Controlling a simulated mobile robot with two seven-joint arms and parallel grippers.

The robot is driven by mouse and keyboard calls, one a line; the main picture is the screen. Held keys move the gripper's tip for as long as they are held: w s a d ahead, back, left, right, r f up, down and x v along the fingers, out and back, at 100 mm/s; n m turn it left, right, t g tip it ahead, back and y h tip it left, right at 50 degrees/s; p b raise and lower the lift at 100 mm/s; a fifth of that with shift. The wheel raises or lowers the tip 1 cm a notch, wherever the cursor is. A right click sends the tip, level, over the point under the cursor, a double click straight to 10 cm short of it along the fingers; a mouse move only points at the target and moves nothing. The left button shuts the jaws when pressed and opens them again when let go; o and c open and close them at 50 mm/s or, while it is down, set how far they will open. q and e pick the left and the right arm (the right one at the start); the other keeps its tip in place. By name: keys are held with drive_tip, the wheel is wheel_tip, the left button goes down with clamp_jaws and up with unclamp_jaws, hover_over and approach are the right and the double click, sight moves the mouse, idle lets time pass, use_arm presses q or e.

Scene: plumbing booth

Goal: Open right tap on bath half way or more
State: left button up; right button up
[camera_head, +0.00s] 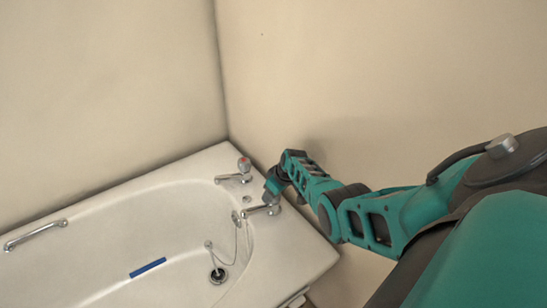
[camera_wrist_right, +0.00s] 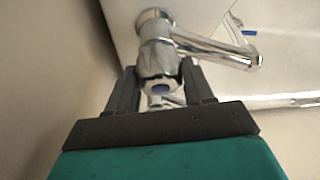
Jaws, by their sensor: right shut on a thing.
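The bath (camera_head: 305,262) is white and stands in the corner. Its right tap, the nearer one in the head view, has a chrome spout (camera_head: 262,210); my gripper covers its handle there. In the right wrist view the chrome tap handle (camera_wrist_right: 157,62) has a blue cap and sits between the two fingers of my right gripper (camera_wrist_right: 160,82). My right gripper also shows in the head view (camera_head: 272,190), shut on the handle from above. I see no water from the spout. My left gripper is not in view.
The other tap (camera_head: 244,166), with a red cap, stands behind on the same rim. A grab rail (camera_head: 36,234) is on the far rim and a blue strip (camera_head: 148,268) lies in the bath. A plain wall (camera_head: 400,90) rises close beside my right arm.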

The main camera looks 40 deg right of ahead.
drive_tip(key=shift+s+f, duration=0.1)
drive_tip(key=shift+s, duration=0.05)
drive_tip(key=o, duration=1)
drive_tip(key=shift+r, duration=0.2)
drive_tip(key=shift+r+p, duration=0.25)
drive_tip(key=shift+p, duration=0.1)
drive_tip(key=p+v, duration=0.5)
drive_tip(key=v, duration=0.7)
drive_tip(key=shift+d+r, duration=0.1)
